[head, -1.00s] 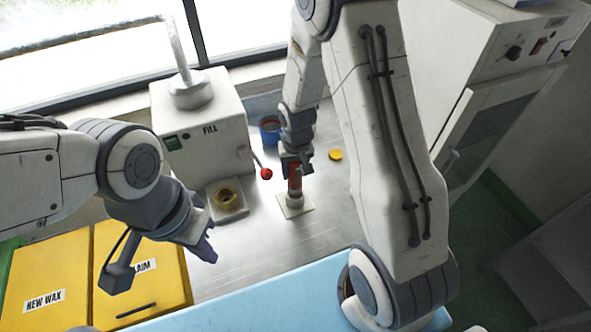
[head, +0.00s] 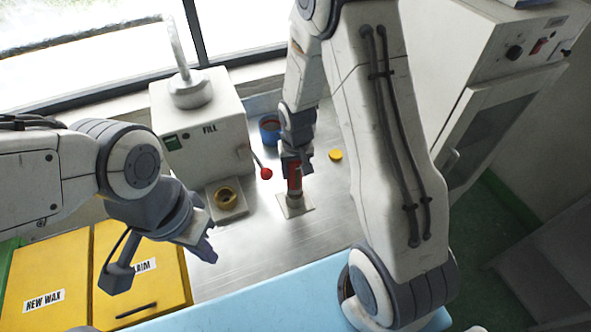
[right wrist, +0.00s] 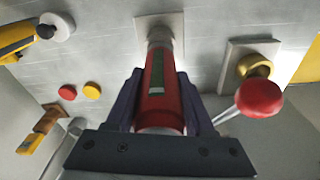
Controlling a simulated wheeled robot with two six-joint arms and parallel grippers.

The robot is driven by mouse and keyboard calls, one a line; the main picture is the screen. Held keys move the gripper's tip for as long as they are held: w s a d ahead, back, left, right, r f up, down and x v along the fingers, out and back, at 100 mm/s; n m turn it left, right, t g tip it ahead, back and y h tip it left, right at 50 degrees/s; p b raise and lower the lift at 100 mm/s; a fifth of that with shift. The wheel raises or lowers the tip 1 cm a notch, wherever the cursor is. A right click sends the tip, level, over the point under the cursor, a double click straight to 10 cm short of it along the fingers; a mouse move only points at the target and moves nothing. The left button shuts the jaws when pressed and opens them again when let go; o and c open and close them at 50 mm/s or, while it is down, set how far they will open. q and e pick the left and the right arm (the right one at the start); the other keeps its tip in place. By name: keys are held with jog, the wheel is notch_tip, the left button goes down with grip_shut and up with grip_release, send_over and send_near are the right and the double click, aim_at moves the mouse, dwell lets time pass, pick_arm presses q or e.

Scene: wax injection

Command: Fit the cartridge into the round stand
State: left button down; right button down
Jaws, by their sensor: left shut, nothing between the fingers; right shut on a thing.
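The red cartridge (head: 294,183), with a dark green strip along its side in the right wrist view (right wrist: 158,75), is upright in my right gripper (head: 293,166). Both fingers of that gripper (right wrist: 160,95) are shut around its body. The cartridge's far end is at the grey round stand (right wrist: 160,36) on a pale square plate (head: 297,209). The two line up closely; I cannot tell how deep the cartridge sits. My left gripper (head: 205,247) is shut and empty, above the table's front left, away from the stand.
A white FILL machine (head: 205,135) has a lever with a red knob (head: 266,174). A brass ring (head: 226,198) sits on a plate left of the stand. Yellow bins (head: 50,260) stand front left.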

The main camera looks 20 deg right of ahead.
aim_at(296, 162)
jog(key=shift+f+b, duration=2.6)
jog(key=shift+f, duration=0.4)
jog(key=shift+c, duration=0.9)
grip_release()
jog(key=r, duration=0.3)
jog(key=s+r, duration=0.1)
jog(key=r, duration=0.3)
jog(key=r+b, duration=0.1)
jog(key=r, duration=0.2)
jog(key=shift+s+a+r, duration=0.15)
jog(key=shift+r, duration=0.05)
